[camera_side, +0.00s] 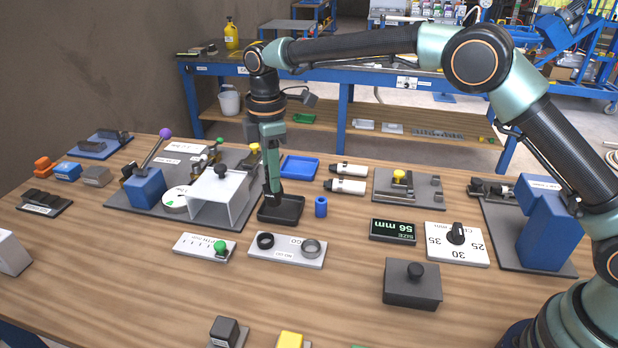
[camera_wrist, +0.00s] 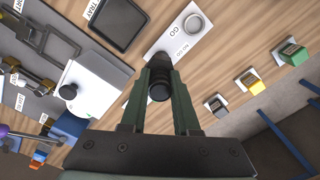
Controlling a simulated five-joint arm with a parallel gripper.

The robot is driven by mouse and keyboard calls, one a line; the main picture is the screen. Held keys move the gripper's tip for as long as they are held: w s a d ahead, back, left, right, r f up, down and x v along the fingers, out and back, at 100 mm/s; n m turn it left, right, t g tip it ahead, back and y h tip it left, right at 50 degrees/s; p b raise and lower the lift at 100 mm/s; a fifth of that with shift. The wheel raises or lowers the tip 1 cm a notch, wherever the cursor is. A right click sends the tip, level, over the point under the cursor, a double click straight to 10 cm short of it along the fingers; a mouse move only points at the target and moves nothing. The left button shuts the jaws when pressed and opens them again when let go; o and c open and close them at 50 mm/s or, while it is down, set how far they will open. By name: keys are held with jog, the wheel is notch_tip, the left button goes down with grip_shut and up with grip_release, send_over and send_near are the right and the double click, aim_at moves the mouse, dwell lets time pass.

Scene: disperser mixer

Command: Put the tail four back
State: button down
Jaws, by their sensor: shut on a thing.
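The GO/NO GO board (camera_side: 287,249) lies in front of the tray. A white stand with a black knob (camera_side: 218,198) is close on the left. A blue cylinder (camera_side: 321,206) stands right of the tray, and a blue tray (camera_side: 299,167) lies behind.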

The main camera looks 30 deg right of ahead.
jog(key=s+d+r, duration=0.2)
jog(key=d+r, duration=0.2)
jog(key=d, duration=0.5)
jog(key=s+d+r, duration=0.3)
jog(key=d+r, duration=0.2)
jog(key=d, duration=0.4)
notch_tip(320, 180, down, 20)
jog(key=shift+w+a+f, duration=0.1)
jog(key=shift+f, duration=0.1)
jog(key=c, duration=0.7)
grip_release()
jog(key=shift+o, duration=0.2)
